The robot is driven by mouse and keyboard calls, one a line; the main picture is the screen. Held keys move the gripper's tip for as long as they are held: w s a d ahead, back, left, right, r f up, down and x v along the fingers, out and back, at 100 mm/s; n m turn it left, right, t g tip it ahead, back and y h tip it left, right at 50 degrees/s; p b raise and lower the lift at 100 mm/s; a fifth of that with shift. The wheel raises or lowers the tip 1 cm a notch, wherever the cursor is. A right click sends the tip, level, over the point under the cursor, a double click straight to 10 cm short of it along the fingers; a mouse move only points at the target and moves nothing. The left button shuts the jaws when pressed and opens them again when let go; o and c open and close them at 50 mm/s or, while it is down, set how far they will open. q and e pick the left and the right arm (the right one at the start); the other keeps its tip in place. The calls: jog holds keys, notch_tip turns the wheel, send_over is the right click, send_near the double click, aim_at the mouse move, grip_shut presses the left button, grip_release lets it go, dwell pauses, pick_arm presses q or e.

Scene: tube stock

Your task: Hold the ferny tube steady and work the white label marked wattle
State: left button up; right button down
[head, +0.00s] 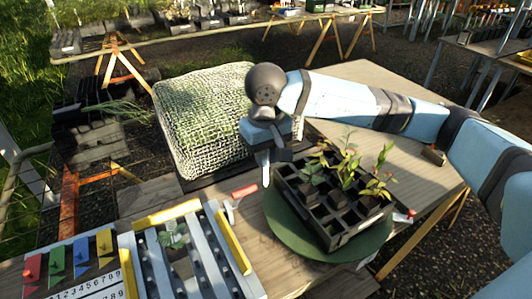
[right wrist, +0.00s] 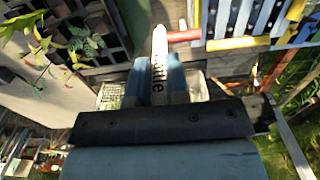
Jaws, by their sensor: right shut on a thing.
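My right gripper (head: 266,150) is shut on a white label (head: 265,172), which points down beside the black tray's left corner. A seedling tube (head: 181,262) with a small green plant (head: 173,236) sits in the slatted rack at lower left. Several leafy seedlings (head: 347,168) stand in the black tray (head: 336,236). I cannot tell which is the ferny tube. My left gripper is not in view.
The black tray sits on a round green turntable (head: 290,238). A red-handled tool (head: 244,191) lies between it and the yellow-edged rack (head: 234,245). Coloured tags (head: 80,256) and a number card (head: 88,289) are at far left. A net-covered block (head: 200,115) stands behind.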

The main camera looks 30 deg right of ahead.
jog(key=shift+a, duration=0.15)
jog(key=w+a+f, duration=0.1)
jog(key=a+f, duration=0.2)
jog(key=a, duration=0.9)
jog(key=w+a+f, duration=0.1)
jog(key=a+f, duration=0.3)
jog(key=a, duration=0.8)
jog(key=shift+w, duration=0.15)
